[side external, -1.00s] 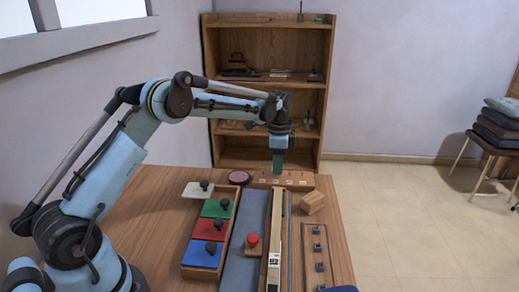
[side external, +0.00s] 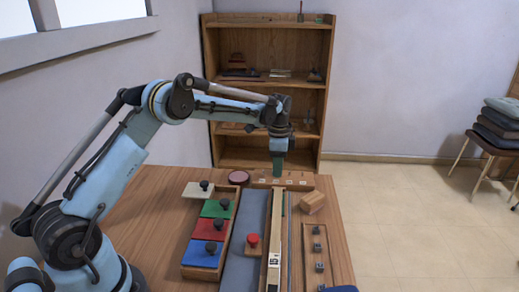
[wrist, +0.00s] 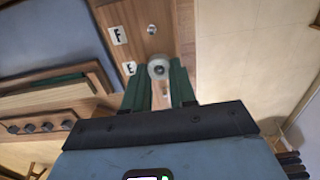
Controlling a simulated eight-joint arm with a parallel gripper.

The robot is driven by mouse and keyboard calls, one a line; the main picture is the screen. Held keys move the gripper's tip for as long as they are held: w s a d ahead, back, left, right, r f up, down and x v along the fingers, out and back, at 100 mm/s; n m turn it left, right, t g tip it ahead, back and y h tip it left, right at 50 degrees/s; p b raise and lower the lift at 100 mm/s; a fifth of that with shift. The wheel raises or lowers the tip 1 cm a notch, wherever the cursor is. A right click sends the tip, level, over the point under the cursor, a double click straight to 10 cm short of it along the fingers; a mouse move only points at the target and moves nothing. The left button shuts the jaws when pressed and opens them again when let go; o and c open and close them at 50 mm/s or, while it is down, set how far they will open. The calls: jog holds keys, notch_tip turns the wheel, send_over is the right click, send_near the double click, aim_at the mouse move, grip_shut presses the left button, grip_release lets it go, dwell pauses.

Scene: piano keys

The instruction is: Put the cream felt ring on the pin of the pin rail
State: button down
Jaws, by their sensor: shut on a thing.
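My gripper (wrist: 160,75) has green fingers and is shut on the cream felt ring (wrist: 158,66), which shows between the fingertips in the wrist view. In the side view my gripper (side external: 277,173) is at the pin rail (side external: 300,182), a wooden strip at the far end of the table. The wrist view shows the rail (wrist: 142,48) with tags lettered F and E and a bare metal pin (wrist: 152,30) near F. The ring is near the E tag. A small grey spot shows in its middle, but I cannot tell whether a pin is through it.
A wooden block (side external: 312,203) lies right of the rail's near side. A dark red round dish (side external: 238,178) is to the left. A tray with coloured lidded compartments (side external: 203,260) and a red-knobbed block (side external: 253,243) are nearer. A rack with small grey pieces (side external: 316,258) is at the right.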

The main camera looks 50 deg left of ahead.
jog(key=shift+c, duration=2.3)
grip_release()
jog(key=shift+r, duration=0.1)
notch_tip(320, 180, up, 7)
